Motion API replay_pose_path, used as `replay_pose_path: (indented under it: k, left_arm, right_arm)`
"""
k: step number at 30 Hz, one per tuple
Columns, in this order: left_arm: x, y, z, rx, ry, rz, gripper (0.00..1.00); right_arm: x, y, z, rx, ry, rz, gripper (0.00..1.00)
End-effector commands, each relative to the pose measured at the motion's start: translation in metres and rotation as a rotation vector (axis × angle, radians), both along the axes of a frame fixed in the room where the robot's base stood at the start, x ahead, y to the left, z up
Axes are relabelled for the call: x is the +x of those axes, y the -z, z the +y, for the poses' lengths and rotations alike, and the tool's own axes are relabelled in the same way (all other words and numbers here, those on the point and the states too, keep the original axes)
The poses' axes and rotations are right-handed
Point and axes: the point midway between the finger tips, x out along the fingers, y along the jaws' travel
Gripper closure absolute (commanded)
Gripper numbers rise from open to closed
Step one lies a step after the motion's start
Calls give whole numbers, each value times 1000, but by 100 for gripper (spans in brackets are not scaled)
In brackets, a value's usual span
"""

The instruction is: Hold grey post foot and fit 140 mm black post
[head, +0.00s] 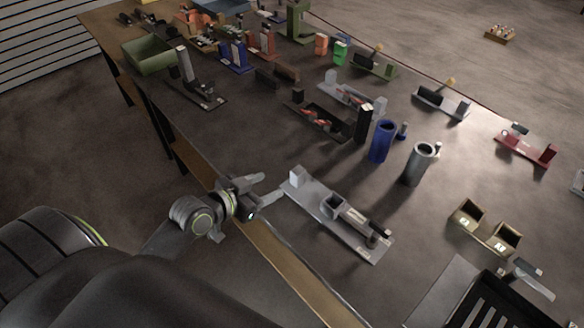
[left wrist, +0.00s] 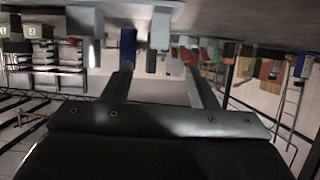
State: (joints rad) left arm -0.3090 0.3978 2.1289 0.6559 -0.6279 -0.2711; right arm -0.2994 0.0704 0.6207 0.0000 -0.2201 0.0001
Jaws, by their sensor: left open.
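A long grey plate (head: 315,200) lies near the table's front edge, with an upright block at its left end, a square socket and a dark-ended cylinder lying along it. I cannot tell for sure whether this is the grey post foot. A black upright post (head: 364,123) stands farther back, beside the blue cylinder; its length cannot be judged. My left gripper (head: 271,187) is open and empty, just left of the plate's left end. In the left wrist view, the gripper (left wrist: 157,64) has nothing between its spread fingers. My right gripper is not seen.
A blue cylinder (head: 382,141) and a grey cylinder (head: 418,164) stand behind the plate. Several fixtures crowd the back.

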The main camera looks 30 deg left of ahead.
Motion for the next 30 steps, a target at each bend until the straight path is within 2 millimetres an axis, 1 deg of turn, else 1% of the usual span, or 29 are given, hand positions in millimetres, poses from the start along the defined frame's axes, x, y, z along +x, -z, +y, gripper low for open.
replay_pose_path:
  k: [1, 6, 15, 18, 22, 30]
  left_arm:
    - [11, 2, -4, -6, -1, -1, 47]
    - [41, 15, -14, -5, 0, -1, 47]
    - [86, 36, -28, -3, 0, 1, 47]
    - [96, 41, -30, -2, 0, 1, 47]
    - [106, 45, -33, -2, 0, 2, 47]
    - [111, 48, -35, -1, 1, 1, 47]
  right_arm:
    - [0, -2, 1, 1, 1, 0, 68]
    - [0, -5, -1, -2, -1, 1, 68]
    - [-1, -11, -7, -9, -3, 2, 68]
    - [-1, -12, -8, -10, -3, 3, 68]
    - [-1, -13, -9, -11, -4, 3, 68]
    - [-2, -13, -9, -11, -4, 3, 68]
